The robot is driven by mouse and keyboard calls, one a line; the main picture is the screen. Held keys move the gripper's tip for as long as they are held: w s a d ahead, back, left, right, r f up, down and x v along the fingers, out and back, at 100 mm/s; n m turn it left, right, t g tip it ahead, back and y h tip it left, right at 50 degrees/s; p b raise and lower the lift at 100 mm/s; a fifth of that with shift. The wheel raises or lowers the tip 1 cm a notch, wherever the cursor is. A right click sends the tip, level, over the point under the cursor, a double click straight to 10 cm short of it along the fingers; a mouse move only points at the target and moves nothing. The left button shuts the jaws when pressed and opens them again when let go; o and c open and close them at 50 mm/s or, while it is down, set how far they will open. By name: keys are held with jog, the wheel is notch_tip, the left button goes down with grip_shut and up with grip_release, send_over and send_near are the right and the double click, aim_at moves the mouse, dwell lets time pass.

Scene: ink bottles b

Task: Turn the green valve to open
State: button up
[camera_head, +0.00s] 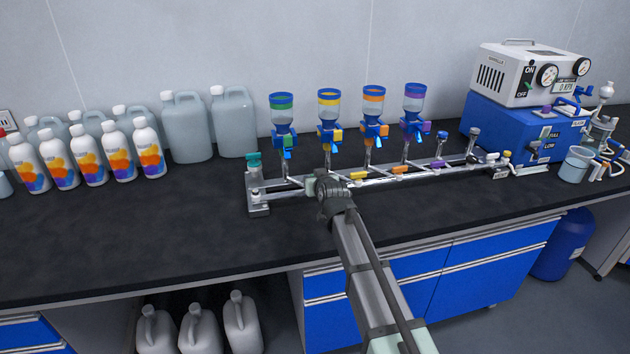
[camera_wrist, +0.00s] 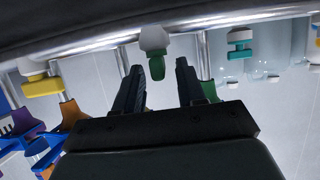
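The green valve handle (camera_wrist: 157,68) hangs from a white valve body (camera_wrist: 153,38) on the metal pipe in the wrist view. My gripper (camera_wrist: 158,77) is open, with one dark finger on each side of the handle and visible gaps between. In the head view my gripper (camera_head: 318,187) is at the front of the metal manifold (camera_head: 390,178), below the bottle with the green band (camera_head: 282,109). There my gripper and arm hide the green valve handle.
A yellow handle (camera_head: 358,175) and an orange handle (camera_head: 400,169) lie further right along the pipe. A teal valve (camera_head: 253,160) stands at the left end. White bottles and grey jugs (camera_head: 187,130) stand at left, a blue pump unit (camera_head: 520,125) at right. The front bench is clear.

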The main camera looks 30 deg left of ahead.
jog(key=shift+s, duration=0.1)
jog(key=v, duration=1.3)
jog(key=shift+s+d, duration=0.15)
jog(key=shift+d, duration=0.1)
jog(key=shift+r, duration=0.1)
